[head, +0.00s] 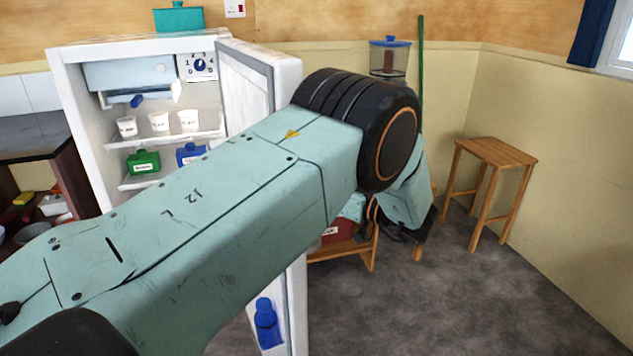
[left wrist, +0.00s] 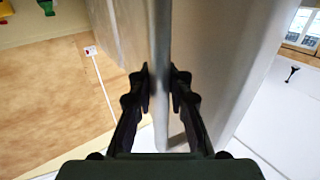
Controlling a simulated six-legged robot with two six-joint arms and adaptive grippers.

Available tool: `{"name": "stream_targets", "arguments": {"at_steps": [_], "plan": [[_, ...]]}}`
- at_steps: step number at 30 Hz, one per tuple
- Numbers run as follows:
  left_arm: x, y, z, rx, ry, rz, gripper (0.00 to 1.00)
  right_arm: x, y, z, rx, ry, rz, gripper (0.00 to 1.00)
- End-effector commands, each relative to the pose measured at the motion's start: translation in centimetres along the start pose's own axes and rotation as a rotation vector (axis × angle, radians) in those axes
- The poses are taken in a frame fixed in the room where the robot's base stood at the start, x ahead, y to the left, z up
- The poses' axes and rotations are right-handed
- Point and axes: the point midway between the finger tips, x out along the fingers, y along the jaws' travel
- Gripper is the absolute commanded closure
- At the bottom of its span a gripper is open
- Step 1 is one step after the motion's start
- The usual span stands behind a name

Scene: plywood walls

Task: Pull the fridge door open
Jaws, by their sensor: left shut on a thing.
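The white fridge (head: 80,110) stands at the left in the head view. Its door (head: 287,75) is swung wide open, with the inner side and a blue bottle in the lower door shelf showing. My left arm crosses in front of the door and hides much of it. In the left wrist view, my left gripper (left wrist: 160,78) has its fingers on both sides of a narrow grey upright bar (left wrist: 159,35), which looks like the door handle, and is shut on it. In the head view the fingers are mostly hidden behind my arm. My right gripper is not in view.
Inside the fridge are white cups (head: 159,121), a green box (head: 143,162) and a blue box (head: 190,153). A teal pot (head: 179,17) sits on top. A wooden stool (head: 497,152) stands at the right by the wall. The grey floor (head: 480,290) is clear at front right.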

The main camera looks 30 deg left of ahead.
Motion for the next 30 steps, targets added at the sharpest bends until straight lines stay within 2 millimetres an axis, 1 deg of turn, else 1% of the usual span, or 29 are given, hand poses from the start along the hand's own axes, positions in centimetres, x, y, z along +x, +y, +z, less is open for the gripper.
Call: {"name": "stream_targets", "arguments": {"at_steps": [1, 19, 20, 28, 30], "plan": [[-0.29, -0.13, 0.37, 0.008, -0.002, 0.002, 1.00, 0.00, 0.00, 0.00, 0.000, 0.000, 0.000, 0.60], [-0.27, -0.09, 0.31, 0.006, -0.002, 0.003, 1.00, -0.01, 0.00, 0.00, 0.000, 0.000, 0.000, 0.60], [-0.27, -0.08, 0.31, 0.006, -0.002, 0.003, 0.83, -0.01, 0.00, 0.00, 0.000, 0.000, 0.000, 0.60], [-0.16, 0.08, 0.11, 0.002, 0.000, 0.002, 0.60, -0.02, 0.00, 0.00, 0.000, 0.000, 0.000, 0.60], [-0.17, 0.14, 0.08, 0.001, 0.000, 0.002, 0.60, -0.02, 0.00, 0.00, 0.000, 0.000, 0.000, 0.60]]}}
